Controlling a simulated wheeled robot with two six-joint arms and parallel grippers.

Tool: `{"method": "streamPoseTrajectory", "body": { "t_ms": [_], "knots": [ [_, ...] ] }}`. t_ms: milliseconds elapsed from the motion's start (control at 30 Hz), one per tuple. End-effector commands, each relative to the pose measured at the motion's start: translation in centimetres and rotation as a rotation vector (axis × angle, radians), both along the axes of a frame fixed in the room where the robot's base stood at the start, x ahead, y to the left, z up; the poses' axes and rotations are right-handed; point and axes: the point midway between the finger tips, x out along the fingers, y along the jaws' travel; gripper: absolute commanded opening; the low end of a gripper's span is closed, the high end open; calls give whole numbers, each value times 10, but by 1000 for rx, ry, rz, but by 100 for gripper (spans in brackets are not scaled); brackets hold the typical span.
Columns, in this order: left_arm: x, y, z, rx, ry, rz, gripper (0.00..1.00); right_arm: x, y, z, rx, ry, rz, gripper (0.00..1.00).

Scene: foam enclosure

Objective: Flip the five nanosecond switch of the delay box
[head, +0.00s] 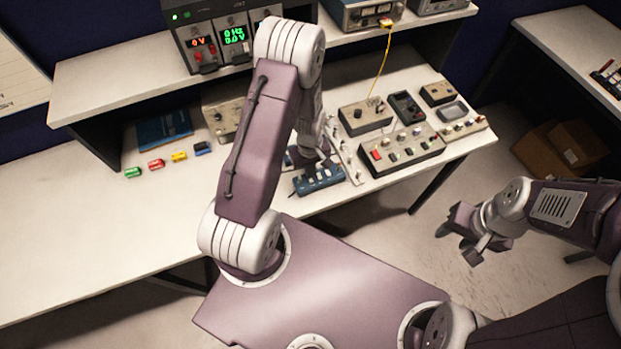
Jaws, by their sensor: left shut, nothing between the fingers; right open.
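A blue box with a row of small switches on its top, which looks like the delay box (319,180), lies near the front edge of the bench. Its switch labels are too small to read, so I cannot tell which switch is the five nanosecond one. My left gripper (316,167) is shut and points down at the back of the blue box; my arm hides part of that area. I cannot tell whether the fingertips touch a switch. My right gripper (461,236) is open and empty, over the floor to the right, away from the bench.
A grey panel with knobs and buttons (402,151) stands right of the blue box. Several small coloured blocks (156,164) lie at the left near a blue book (163,130). A shelf with instruments (130,75) runs behind. The bench's left front is clear.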

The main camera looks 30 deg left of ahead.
Motion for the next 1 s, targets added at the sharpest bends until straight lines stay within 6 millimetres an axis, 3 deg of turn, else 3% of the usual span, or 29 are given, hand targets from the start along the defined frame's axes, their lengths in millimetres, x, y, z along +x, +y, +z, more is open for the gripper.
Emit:
{"method": "streamPoseTrajectory", "body": {
  "t_ms": [600, 1000],
  "knots": [
    [0, 0, -7, 0, 0, 0, 0, 0, 0, -6, 0, 0, 0, 43],
    [0, 0, 29, 0, -1, 0, 0, 0, 0, 26, 0, 0, 0, 43]
  ]
}}
